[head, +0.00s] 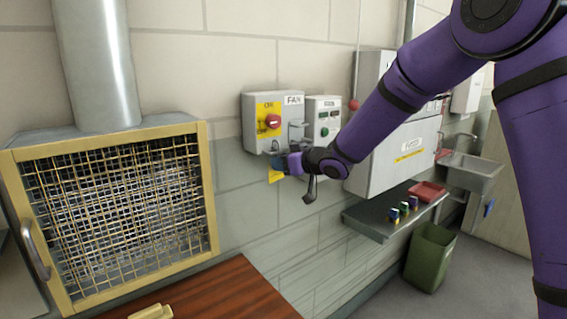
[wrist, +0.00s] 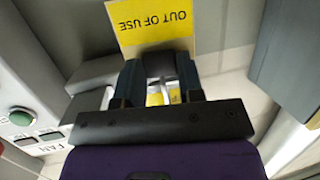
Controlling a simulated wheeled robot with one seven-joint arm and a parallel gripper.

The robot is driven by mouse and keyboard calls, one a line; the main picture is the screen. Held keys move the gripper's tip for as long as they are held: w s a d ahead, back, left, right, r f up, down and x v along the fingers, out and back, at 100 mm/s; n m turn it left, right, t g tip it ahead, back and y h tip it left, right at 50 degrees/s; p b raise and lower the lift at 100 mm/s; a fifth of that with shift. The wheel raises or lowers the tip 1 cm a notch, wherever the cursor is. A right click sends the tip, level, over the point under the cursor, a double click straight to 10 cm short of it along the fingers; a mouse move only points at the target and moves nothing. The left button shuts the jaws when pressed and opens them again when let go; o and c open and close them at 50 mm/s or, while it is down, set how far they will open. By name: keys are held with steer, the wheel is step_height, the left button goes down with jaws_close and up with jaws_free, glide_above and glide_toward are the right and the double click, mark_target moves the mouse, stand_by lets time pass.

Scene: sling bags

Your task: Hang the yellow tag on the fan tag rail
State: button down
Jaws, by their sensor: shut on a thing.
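The yellow tag (wrist: 155,27) reads "OUT OF USE" upside down in the wrist view. My gripper (wrist: 160,78) is shut on it, with the printed part sticking out past the fingertips. In the head view the tag (head: 275,176) shows just below my gripper (head: 283,160), in front of the wall under the fan switch box (head: 262,140). That box has a red knob on a yellow plate and a FAN label. A grey bracket, seemingly the fan tag rail (head: 297,126), projects from its right side, just above my gripper. I cannot tell whether tag and rail touch.
A second box with a green button (head: 325,131) is right of the fan box. A larger grey cabinet (head: 395,160) and a shelf (head: 365,221) with small coloured items are farther right. A caged unit (head: 115,215) stands left, a wooden top (head: 225,295) below.

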steer(key=shift+f, duration=0.15)
steer(key=shift+f, duration=1.05)
steer(key=shift+c, duration=1.3)
jaws_free()
steer(key=shift+d, duration=0.1)
steer(key=s+d, duration=0.3)
steer(key=s, duration=0.2)
steer(key=shift+s+d, duration=0.35)
steer(key=shift+s, duration=0.05)
